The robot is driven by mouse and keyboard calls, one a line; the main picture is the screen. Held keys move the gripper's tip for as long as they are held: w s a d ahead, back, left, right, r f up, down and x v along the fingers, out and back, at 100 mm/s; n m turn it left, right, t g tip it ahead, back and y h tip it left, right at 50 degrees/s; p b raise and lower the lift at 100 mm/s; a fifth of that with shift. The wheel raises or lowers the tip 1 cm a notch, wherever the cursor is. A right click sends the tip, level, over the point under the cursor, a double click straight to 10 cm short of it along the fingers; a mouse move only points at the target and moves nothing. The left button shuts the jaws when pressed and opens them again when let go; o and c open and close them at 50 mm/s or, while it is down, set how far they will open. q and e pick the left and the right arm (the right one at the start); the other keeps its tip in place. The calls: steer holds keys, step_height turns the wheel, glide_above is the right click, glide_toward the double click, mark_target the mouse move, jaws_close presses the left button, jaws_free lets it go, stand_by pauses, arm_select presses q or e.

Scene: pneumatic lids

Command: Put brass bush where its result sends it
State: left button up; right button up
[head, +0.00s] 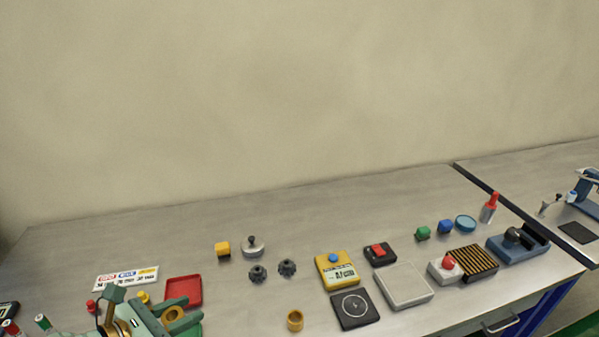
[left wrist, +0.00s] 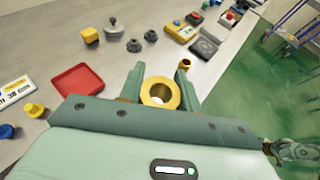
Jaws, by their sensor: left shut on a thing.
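My left gripper (head: 168,313) is low at the left of the head view, shut on a brass ring-shaped bush (head: 173,314). In the left wrist view the bush (left wrist: 160,92) sits between the two green fingers, its hole facing the camera. A second brass-coloured ring-like piece (head: 295,320) stands on the bench to the right. A yellow device (head: 337,268) has a blue button and a display, too small to read surely. A red tray (head: 184,290) lies just behind the gripper. A green tray (head: 196,331) is partly hidden by it.
A printed label card (head: 126,270) lies behind the left arm. Two dark knobs (head: 287,268), a yellow cube (head: 222,249), a black dial pad (head: 355,310), a grey plate (head: 403,287) and a slatted block (head: 472,263) stand on the bench.

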arm_select(q)
steer(key=w+a+r+n+t+y+b, duration=0.1)
steer(key=w+a+r+n+t+y, duration=0.15)
steer(key=w+r+n+y, duration=0.2)
steer(key=shift+s+d+f+n+y+b, duration=0.1)
steer(key=shift+s+d+n+y+b, duration=0.15)
steer(key=shift+d+n+y+b, duration=0.35)
steer(key=shift+s+d+f+n+y+b, duration=0.1)
steer(key=shift+s+d+n+y+b, duration=0.15)
steer(key=shift+d+n+y+b, duration=0.35)
steer(key=shift+s+d+f+n+y+b, duration=0.1)
steer(key=shift+s+d+n+y+b, duration=0.2)
steer(key=shift+d+y+b, duration=0.55)
